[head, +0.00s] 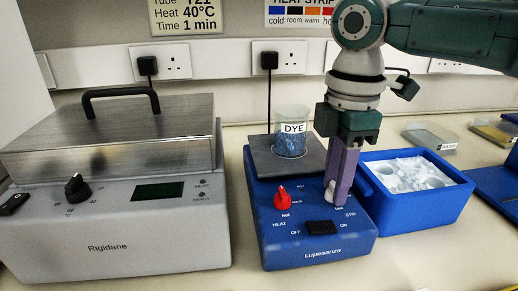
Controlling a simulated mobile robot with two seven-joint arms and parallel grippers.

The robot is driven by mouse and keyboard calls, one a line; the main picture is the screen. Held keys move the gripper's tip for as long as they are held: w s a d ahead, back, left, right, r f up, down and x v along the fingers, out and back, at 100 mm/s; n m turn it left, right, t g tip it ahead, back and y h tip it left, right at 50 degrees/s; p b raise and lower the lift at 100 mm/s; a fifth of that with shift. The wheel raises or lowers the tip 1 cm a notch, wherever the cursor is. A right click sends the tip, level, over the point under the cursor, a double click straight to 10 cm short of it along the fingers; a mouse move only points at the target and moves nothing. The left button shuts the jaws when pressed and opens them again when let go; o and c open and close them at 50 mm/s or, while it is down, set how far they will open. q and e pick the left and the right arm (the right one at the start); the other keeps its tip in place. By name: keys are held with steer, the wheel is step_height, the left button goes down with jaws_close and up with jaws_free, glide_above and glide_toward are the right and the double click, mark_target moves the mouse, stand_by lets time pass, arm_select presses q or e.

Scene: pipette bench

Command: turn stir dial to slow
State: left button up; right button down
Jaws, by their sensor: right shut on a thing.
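The stir dial (331,193) is a small white knob at the right of the blue stirrer's (318,255) front panel, above the STIR label. My right gripper (337,197) comes down from above with its purple fingers shut on the stir dial. The fingers hide part of the dial and its markings, so I cannot read where it points. A red heat dial (282,196) sits to its left, and a black power switch (321,227) is below between them. A glass beaker labelled DYE (291,133) stands on the stirrer's dark plate (262,160). My left gripper is not in view.
A grey Rigidane water bath (120,235) with a metal lid and black handle stands at the left. A blue ice box (425,211) with white contents is close to the right of the stirrer. Shallow trays (430,136) lie farther right. Wall sockets line the back.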

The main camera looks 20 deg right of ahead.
steer(key=shift+r+m+p, duration=0.15)
steer(key=shift+m+p, duration=0.15)
steer(key=shift+p, duration=0.3)
steer(key=m+p, duration=0.3)
steer(key=p, duration=0.1)
steer(key=shift+r+m, duration=0.15)
steer(key=shift+m, duration=0.25)
steer(key=m+p, duration=0.2)
steer(key=shift+m+p, duration=0.3)
steer(key=m+p, duration=0.1)
steer(key=m, duration=0.1)
steer(key=shift+a+m+p, duration=0.1)
steer(key=shift+m+p, duration=0.2)
steer(key=shift+m, duration=0.1)
steer(key=m+p, duration=0.1)
steer(key=m, duration=0.3)
steer(key=shift+f+p, duration=0.2)
steer(key=shift+p, duration=0.2)
steer(key=shift+m+p, duration=0.45)
steer(key=shift+m, duration=1.35)
steer(key=shift+f+m, duration=0.1)
steer(key=shift+m, duration=0.2)
